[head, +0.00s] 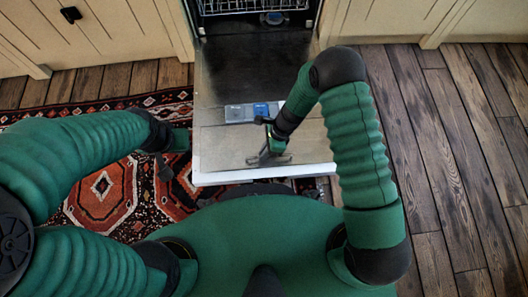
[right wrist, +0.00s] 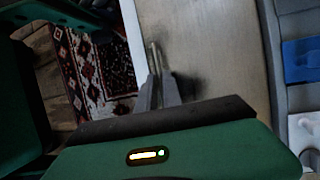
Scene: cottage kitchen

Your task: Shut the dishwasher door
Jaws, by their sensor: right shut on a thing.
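The dishwasher door (head: 230,75) is folded down in front of the machine, with its grey inner face up and a pale edge nearest me. My right gripper (head: 270,158) is at the near part of the door. In the right wrist view, its fingers (right wrist: 156,70) are close together over the door's inner face (right wrist: 215,50), beside the pale edge; the exact contact is hard to see. It is shut on the door. My left gripper (head: 165,170) is dark and small, over the rug left of the door; its finger opening is unclear.
A dish rack (head: 240,5) shows inside the dishwasher at the top. A blue and grey dispenser (head: 252,112) is set in the door. Cream cabinets (head: 110,35) flank the machine. A patterned rug (head: 100,190) lies left; the wooden floor (head: 450,150) at right is clear.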

